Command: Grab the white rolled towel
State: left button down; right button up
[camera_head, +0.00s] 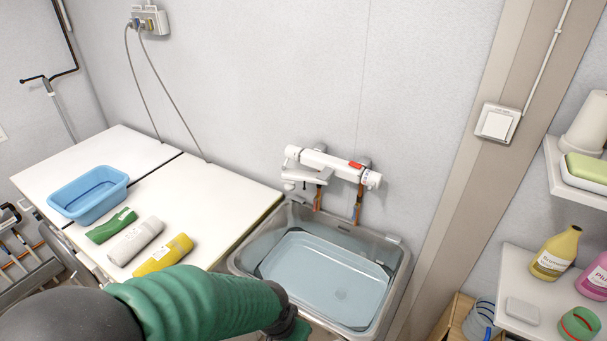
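The white rolled towel (136,241) lies on the white tabletop at the left, between a green rolled towel (111,225) and a yellow rolled towel (163,255). My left arm in its green sleeve crosses the bottom of the view, in front of the towels in the picture. My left gripper (292,328) is at the bottom edge, near the basin's front left corner and well to the right of the white towel. It is mostly cut off, so its fingers cannot be made out. My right gripper is not in view.
A blue tub (89,194) stands behind the towels on the white tabletop (215,190). A metal washtub basin (236,262) with a white tap (331,165) is to the right. Shelves with bottles (555,254) are at the far right. The tabletop right of the towels is clear.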

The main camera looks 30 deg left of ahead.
aim_at(142, 236)
jog(key=u, duration=2.1)
